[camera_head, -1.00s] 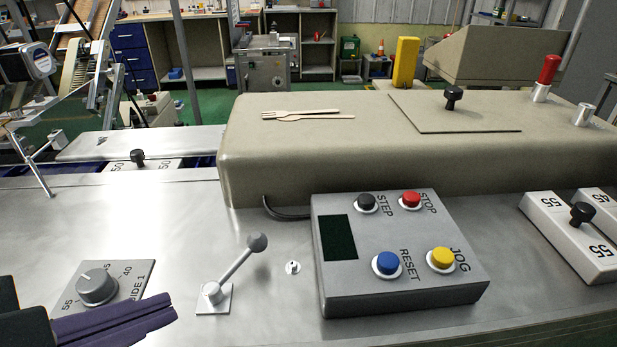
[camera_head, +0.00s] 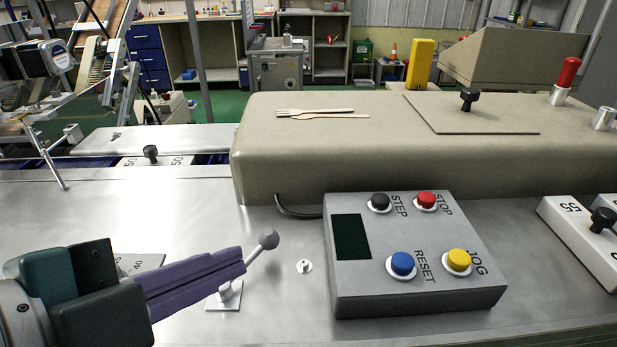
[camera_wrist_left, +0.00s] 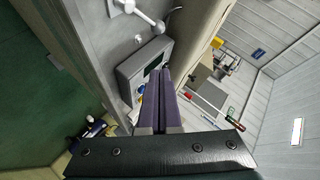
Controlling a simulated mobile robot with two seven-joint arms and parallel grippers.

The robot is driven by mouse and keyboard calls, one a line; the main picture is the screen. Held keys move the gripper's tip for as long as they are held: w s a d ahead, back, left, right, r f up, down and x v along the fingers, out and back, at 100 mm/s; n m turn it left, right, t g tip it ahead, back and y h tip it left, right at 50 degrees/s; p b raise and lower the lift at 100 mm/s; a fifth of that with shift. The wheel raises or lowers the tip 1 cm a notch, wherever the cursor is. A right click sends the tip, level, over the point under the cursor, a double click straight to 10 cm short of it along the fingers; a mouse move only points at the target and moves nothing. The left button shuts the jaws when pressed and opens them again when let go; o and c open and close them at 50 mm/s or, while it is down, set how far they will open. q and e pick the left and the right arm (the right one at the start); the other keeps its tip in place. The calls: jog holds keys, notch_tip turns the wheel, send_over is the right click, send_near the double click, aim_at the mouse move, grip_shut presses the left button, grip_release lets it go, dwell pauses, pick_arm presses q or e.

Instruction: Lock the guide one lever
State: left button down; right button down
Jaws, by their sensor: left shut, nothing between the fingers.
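The guide one lever is a metal rod with a grey ball knob (camera_head: 268,239) on a small square base plate (camera_head: 224,297). It tilts up to the right. My left gripper (camera_head: 243,260) is shut and empty, its purple fingers pointing right. In the head view the fingers cover the middle of the rod, with the tips just short of the knob; I cannot tell whether they touch it. In the left wrist view the lever knob (camera_wrist_left: 158,27) shows above the shut fingers (camera_wrist_left: 168,72). The guide 1 dial plate (camera_head: 150,262) is mostly hidden behind the gripper.
A round metal fitting (camera_head: 304,266) sits on the steel top right of the lever. Beyond it stands a grey control box (camera_head: 420,298) with several buttons. A beige housing (camera_head: 400,150) rises behind. The steel top (camera_head: 130,210) behind the lever is clear.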

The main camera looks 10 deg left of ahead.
pick_arm(q)
jog(key=x, duration=0.6)
jog(key=shift+b, duration=0.3)
jog(key=shift+w+a+f, duration=0.35)
jog(key=shift+w+f, duration=0.15)
jog(key=shift+f, duration=0.05)
jog(key=shift+w+a+f, duration=0.3)
jog(key=shift+w+f, duration=0.2)
jog(key=shift+f, duration=0.1)
jog(key=shift+w+a+f, duration=0.2)
jog(key=shift+w+f, duration=0.05)
